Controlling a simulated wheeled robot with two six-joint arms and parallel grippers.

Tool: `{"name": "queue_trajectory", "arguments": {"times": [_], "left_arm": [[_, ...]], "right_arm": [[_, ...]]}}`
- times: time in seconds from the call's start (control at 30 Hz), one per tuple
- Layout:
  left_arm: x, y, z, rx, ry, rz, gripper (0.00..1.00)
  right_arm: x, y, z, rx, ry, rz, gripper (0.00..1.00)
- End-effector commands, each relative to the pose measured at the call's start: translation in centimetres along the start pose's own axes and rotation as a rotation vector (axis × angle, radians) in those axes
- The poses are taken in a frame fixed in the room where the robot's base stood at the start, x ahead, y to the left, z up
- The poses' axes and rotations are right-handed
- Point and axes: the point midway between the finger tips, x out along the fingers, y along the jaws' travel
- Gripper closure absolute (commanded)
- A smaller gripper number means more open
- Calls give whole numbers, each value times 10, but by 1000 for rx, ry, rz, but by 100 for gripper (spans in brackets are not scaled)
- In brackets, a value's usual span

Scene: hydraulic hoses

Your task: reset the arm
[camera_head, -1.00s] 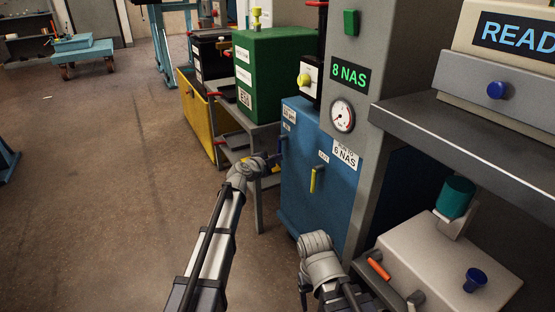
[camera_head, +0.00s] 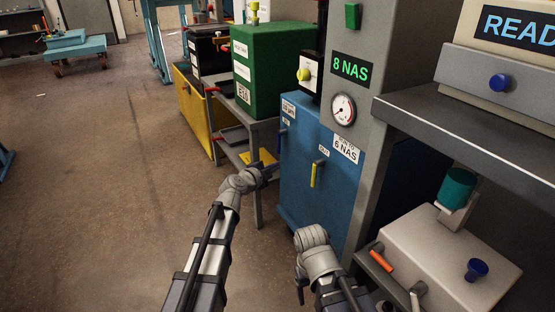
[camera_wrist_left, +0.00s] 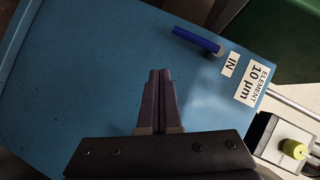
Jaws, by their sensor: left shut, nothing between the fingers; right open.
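My left gripper (camera_head: 266,172) is beside the front left edge of the blue cabinet in the head view. In the left wrist view its two dark fingers (camera_wrist_left: 160,78) are together with nothing between them, in front of the blue panel (camera_wrist_left: 100,70). The blue handle (camera_wrist_left: 198,40), by the IN label, is apart from the fingertips. My right gripper (camera_head: 301,284) is partly hidden below its wrist, low in front of the blue cabinet (camera_head: 300,195); it is open, and I see nothing held.
At right are a grey column with a gauge (camera_head: 343,108) and a bench with a teal cylinder (camera_head: 457,188).

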Motion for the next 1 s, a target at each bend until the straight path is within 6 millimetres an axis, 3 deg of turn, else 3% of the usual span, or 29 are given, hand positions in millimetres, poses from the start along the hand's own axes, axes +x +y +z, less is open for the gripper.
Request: {"name": "queue_trajectory", "arguments": {"times": [0.03, 0.2, 0.43, 0.57, 0.8, 1.0], "left_arm": [[-16, 5, 0, -1, -2, 0, 100], [-41, 12, 2, -1, -1, -1, 100], [-48, 14, 2, -4, 2, 6, 100], [-52, 27, -20, -65, 24, 85, 100], [-90, 100, -85, -358, -51, 469, 100], [-149, 152, -109, -610, -362, 730, 100]], "right_arm": [[0, 0, 0, 0, 0, 0, 28], [0, 0, 0, 0, 0, 0, 28], [-1, 0, 0, 0, 0, 0, 28], [-12, 1, 1, -1, 0, 0, 28], [-50, 5, 3, -5, -1, 1, 28], [-81, 8, 5, -8, -2, 1, 28]]}}
